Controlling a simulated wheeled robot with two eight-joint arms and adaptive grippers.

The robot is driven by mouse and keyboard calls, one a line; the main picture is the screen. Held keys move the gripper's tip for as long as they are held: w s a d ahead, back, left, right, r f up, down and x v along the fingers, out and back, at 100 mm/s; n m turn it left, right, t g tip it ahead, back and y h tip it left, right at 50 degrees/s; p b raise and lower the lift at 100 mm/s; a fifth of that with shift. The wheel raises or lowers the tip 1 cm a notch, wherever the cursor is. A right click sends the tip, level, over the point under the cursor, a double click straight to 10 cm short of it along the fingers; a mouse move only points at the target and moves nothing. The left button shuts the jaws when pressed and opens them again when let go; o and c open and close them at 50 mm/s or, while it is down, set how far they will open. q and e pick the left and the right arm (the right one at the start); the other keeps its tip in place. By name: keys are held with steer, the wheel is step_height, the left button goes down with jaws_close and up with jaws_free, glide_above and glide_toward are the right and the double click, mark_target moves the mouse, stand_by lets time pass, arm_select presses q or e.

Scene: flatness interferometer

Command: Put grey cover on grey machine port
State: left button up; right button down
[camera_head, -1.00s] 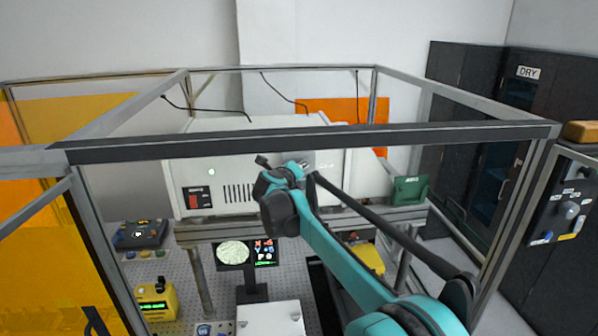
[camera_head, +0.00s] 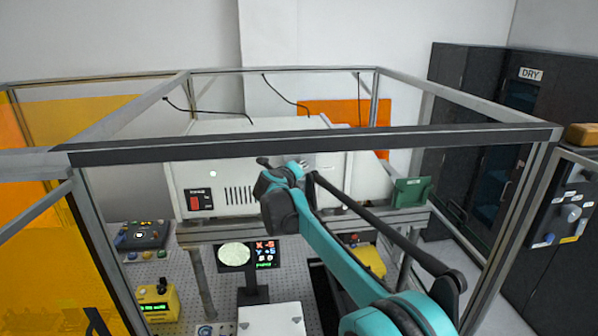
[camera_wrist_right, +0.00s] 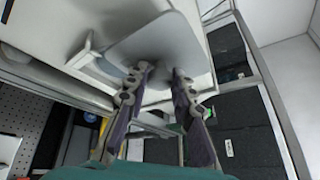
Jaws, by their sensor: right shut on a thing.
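The machine (camera_head: 240,180) is a long pale grey box on a raised frame, with a red switch and dark vent slots on its front. My right arm reaches to its front, and the wrist hides the right gripper and the port in the head view. In the right wrist view the fingers of my right gripper (camera_wrist_right: 160,82) are shut on the grey cover (camera_wrist_right: 160,48), a flat rounded plate. The cover lies close to the machine's pale face (camera_wrist_right: 50,25); I cannot tell whether they touch. My left gripper is not in view.
A metal frame (camera_head: 310,142) crosses in front of the machine above my arm. A green box (camera_head: 411,191) sits at the machine's right end. A small screen (camera_head: 250,256), a yellow device (camera_head: 157,300) and a control box (camera_head: 143,236) stand below. Dark cabinets (camera_head: 470,110) stand right.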

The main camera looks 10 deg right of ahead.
steer(key=shift+w+d+f, duration=0.1)
steer(key=shift+w, duration=0.65)
steer(key=shift+w+d+f, duration=0.1)
steer(key=shift+w, duration=0.6)
step_height(320, 180, down, 8)
steer(key=b, duration=0.5)
steer(key=shift+r, duration=0.2)
stand_by(5.5)
